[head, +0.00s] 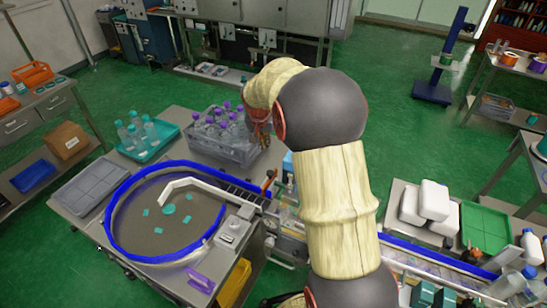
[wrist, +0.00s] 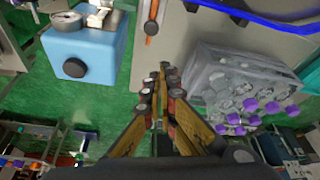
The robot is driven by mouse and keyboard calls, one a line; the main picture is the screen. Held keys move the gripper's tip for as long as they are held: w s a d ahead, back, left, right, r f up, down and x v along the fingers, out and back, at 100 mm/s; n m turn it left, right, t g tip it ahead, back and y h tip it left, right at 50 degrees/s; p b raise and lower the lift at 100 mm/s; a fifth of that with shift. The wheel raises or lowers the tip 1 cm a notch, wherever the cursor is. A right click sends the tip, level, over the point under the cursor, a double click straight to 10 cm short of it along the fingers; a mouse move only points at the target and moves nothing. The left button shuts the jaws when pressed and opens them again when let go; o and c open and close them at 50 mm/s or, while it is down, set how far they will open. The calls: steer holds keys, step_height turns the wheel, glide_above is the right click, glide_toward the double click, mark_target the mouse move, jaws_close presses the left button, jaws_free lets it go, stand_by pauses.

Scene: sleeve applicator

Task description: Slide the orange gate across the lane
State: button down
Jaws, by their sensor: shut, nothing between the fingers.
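The orange gate (head: 269,181) is a small upright orange piece at the side of the dark lane (head: 240,192), where the lane leaves the round table. In the wrist view an orange strip (wrist: 151,28), likely the gate, lies beyond my fingertips at the top centre. I cannot tell how far it reaches across the lane. My gripper (head: 262,138) hangs above the bench edge, beside the bottle crate and behind the gate. In the wrist view my gripper (wrist: 162,78) is shut and empty, with its fingertips apart from the orange strip.
A clear crate of purple-capped bottles (head: 222,137) stands close beside my gripper. A blue box with a gauge (wrist: 85,45) is on its other side. The blue-rimmed round table (head: 120,253) holds several teal pieces. My arm hides part of the line.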

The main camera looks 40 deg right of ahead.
mark_target(267, 182)
steer(key=shift+m, duration=0.7)
steer(key=shift+s+d+b+x, duration=0.1)
steer(key=shift+s+x, duration=0.3)
steer(key=shift+x, duration=1.95)
steer(key=shift+s+d+b+x, duration=0.1)
steer(key=shift+s+x, duration=0.35)
steer(key=shift+x, duration=1.9)
steer(key=shift+s+d+b+x, duration=0.1)
steer(key=shift+s+x, duration=0.3)
steer(key=shift+x, duration=1.95)
steer(key=shift+f, duration=0.2)
steer(key=a+b, duration=0.1)
steer(key=a, duration=0.1)
steer(key=s+a+b, duration=0.2)
steer(key=a, duration=0.1)
steer(key=shift+s+a+f, duration=0.15)
steer(key=shift+s+a, duration=0.1)
steer(key=shift+a, duration=0.1)
steer(key=v, duration=1.2)
steer(key=shift+w, duration=0.25)
